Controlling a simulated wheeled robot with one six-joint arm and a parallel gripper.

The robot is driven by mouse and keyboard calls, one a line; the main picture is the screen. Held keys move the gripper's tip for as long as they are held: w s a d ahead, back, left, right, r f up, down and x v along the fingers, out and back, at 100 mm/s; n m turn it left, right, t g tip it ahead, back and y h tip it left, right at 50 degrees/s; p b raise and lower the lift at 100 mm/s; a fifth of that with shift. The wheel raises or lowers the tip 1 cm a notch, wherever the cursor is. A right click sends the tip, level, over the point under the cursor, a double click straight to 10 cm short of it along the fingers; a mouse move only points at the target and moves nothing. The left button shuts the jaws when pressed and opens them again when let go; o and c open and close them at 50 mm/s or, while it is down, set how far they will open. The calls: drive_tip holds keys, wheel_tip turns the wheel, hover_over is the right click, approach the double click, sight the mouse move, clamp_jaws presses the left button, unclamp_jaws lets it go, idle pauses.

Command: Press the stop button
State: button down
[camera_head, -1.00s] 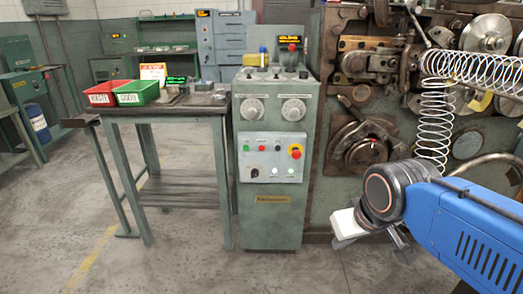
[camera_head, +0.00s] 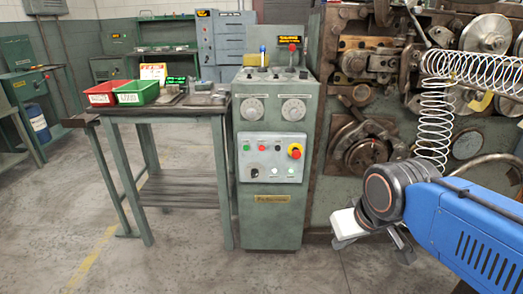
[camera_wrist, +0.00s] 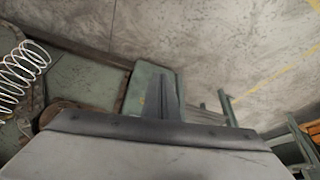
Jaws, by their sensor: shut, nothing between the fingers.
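A green control cabinet (camera_head: 270,215) stands left of the coiling machine. Its light panel (camera_head: 262,160) carries a red mushroom button on a yellow base (camera_head: 295,151) at the upper right. A small red button (camera_head: 262,147) sits on the same panel, beside a green one (camera_head: 246,147). No readable label shows which is stop. My gripper is at lower right in the head view, clear of the panel, its fingertips partly hidden. In the wrist view, my gripper (camera_wrist: 165,97) is shut and empty, pointing toward green metalwork and the floor.
The machine's wheels and white spring (camera_head: 435,115) are above my arm. A table (camera_head: 170,108) with red (camera_head: 107,90) and green bins (camera_head: 136,92) stands left of the cabinet. The concrete floor in front of the cabinet is clear.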

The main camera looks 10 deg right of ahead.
drive_tip(key=shift+w, duration=0.1)
drive_tip(key=w+r+n+h, duration=0.3)
drive_tip(key=w, duration=1.6)
drive_tip(key=w+a+f+n+t, duration=0.1)
drive_tip(key=w+a+n, duration=0.1)
drive_tip(key=w+a, duration=0.3)
drive_tip(key=w+a+f+n+t+h, duration=0.1)
drive_tip(key=w+a, duration=0.4)
drive_tip(key=w, duration=0.9)
drive_tip(key=shift+a+f+n+t, duration=0.3)
drive_tip(key=shift+f+n+t, duration=0.2)
drive_tip(key=shift+f+t, duration=0.15)
drive_tip(key=shift+w, duration=0.1)
approach(261, 151)
drive_tip(key=shift+w+d+f, duration=0.3)
drive_tip(key=shift+f, duration=0.5)
drive_tip(key=shift+w+d+f, duration=0.3)
drive_tip(key=shift+d+f, duration=0.05)
drive_tip(key=shift+f, duration=0.4)
drive_tip(key=shift+w+d+f, duration=0.3)
drive_tip(key=shift+w+f, duration=0.05)
drive_tip(key=shift+f, duration=0.45)
